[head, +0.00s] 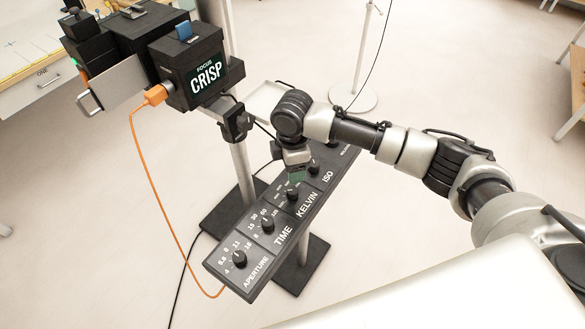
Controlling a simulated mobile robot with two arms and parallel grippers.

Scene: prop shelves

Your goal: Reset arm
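My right arm comes in from the right and bends down at its wrist. Its gripper (297,174) points down over the dark control panel (262,287), close to the KELVIN knob (292,194). I cannot tell whether it touches that knob, and its fingers are too small and hidden to show open or shut. My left arm and gripper are not in view.
The panel also has an APERTURE knob (239,259), a TIME knob (267,225) and an ISO knob (314,166). A black camera (190,72) marked FOCUS CRISP stands on a pole at upper left. An orange cable (150,186) hangs from it. A white surface (450,295) fills the lower right.

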